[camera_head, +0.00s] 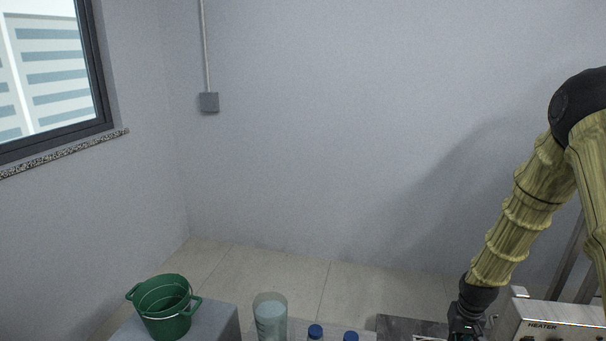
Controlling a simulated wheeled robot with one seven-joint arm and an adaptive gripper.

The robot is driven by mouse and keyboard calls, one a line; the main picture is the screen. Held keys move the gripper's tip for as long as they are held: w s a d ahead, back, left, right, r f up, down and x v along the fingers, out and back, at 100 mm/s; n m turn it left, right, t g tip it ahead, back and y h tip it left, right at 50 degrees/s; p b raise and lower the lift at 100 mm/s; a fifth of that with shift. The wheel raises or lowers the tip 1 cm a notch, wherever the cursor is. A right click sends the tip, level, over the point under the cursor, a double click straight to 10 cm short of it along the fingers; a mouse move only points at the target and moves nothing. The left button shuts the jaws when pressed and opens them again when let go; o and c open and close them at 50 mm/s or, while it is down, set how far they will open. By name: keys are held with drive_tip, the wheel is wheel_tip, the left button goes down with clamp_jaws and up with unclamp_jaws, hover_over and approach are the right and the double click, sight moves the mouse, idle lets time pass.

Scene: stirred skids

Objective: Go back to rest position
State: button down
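My arm (519,223) comes in from the right edge and bends down to the lower right. My gripper (466,322) is at the bottom of the head view, just left of a metal box with the label HEATEK (553,322). Its fingers are cut off by the bottom edge, so I cannot tell whether it is open or holds anything.
A green bucket (165,308) stands on a grey block (222,323) at the lower left. A clear beaker (270,318) and two blue caps, one here (315,331) and one here (351,336), show at the bottom.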

drive_tip(key=s+a+f, duration=0.8)
drive_tip(key=s+f, duration=0.2)
drive_tip(key=s+a+f, duration=0.2)
drive_tip(key=s+a, duration=0.1)
drive_tip(key=s, duration=0.6)
drive_tip(key=s+a+f+n, duration=0.1)
drive_tip(key=s+a, duration=0.3)
drive_tip(key=s, duration=0.5)
drive_tip(key=s+a+f+n+g+p, duration=0.1)
drive_tip(key=s+a+f, duration=0.2)
drive_tip(key=s, duration=0.6)
drive_tip(key=shift+s+a, duration=0.15)
drive_tip(key=shift+a, duration=0.4)
